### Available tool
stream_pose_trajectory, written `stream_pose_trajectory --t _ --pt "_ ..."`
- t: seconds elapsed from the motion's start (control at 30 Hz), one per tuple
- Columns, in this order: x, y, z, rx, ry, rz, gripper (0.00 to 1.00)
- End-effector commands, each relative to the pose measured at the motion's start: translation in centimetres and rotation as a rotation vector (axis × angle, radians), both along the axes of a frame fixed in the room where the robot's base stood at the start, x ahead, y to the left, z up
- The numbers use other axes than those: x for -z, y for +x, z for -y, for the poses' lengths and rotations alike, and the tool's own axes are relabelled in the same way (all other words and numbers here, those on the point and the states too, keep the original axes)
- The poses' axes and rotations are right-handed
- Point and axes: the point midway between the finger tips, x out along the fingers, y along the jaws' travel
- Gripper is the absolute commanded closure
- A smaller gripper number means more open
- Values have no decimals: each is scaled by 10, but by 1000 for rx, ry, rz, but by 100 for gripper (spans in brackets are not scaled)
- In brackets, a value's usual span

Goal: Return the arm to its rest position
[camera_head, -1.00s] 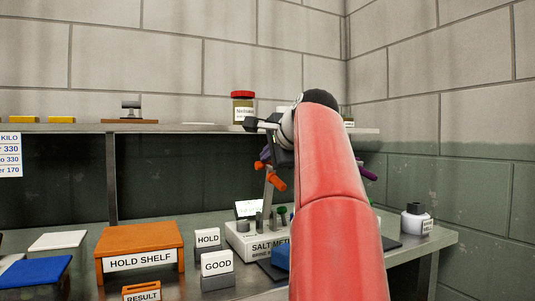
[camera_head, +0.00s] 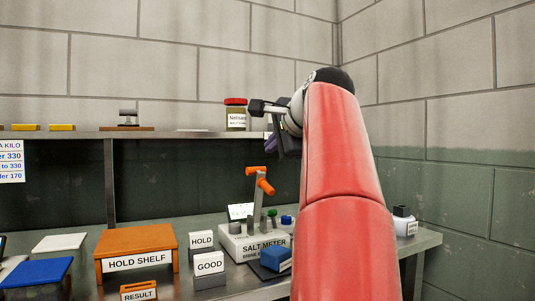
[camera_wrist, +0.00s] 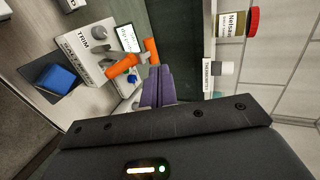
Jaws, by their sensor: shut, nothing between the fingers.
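My red arm rises at the right of the head view, with its wrist bent toward the back shelf. My gripper (camera_wrist: 158,86) shows in the wrist view as purple fingers closed together with nothing between them. In the head view the gripper (camera_head: 272,144) is mostly hidden behind my wrist and only a bit of purple shows. It is raised above the bench, near the shelf edge. Below it stands the white salt meter (camera_head: 238,246) with an orange-handled lever (camera_head: 262,182). In the wrist view the orange handle (camera_wrist: 125,66) appears beside the fingers; I cannot tell whether they touch.
A red-lidded jar (camera_head: 236,116) stands on the back shelf (camera_head: 170,135). The orange hold shelf (camera_head: 137,243), a HOLD block (camera_head: 201,241), a GOOD block (camera_head: 209,265) and a blue block (camera_head: 276,258) are on the bench.

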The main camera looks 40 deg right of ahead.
Motion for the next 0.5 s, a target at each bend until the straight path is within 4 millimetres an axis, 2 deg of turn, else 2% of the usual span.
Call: stream_pose_trajectory --t 0.2,0.5 --pt "-20 -28 -6 2 -1 1 100" --pt "-27 -37 -9 0 0 0 100"
